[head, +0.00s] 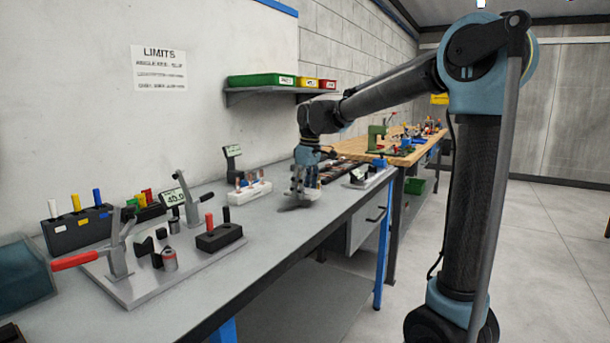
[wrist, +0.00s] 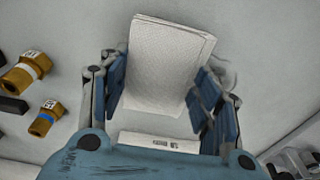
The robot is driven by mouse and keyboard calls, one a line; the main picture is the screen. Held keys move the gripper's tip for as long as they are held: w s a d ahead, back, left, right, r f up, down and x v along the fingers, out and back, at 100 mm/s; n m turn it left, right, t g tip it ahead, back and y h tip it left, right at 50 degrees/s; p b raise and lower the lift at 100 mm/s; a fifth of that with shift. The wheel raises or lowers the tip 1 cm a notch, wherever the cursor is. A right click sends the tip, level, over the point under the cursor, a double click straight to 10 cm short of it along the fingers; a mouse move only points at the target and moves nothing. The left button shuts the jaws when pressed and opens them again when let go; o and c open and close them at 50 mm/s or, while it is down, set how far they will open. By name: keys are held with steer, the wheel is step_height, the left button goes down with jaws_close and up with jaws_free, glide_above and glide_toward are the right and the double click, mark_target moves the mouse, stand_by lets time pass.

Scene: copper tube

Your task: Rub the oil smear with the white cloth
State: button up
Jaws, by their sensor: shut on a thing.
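The white cloth (wrist: 168,62) is a folded, textured pad between the two blue-padded fingers of my gripper (wrist: 162,98) in the wrist view. My gripper is shut on it. In the head view my gripper (head: 303,184) points down close above the grey bench top, and the cloth cannot be made out there. A dark patch (head: 292,206) lies on the bench just under and left of the gripper; I cannot tell whether it is the oil smear or a shadow. A faint grey mark (wrist: 228,74) shows beside the right finger in the wrist view.
A white block (head: 250,192) with small parts stands left of my gripper, and a display stand (head: 232,152) behind it. Brass fittings (wrist: 42,118) lie left in the wrist view. A clamp fixture (head: 130,285) fills the near bench. A small fixture (head: 366,177) stands right.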

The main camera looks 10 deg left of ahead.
steer(key=shift+r, duration=2.75)
steer(key=shift+a, duration=0.1)
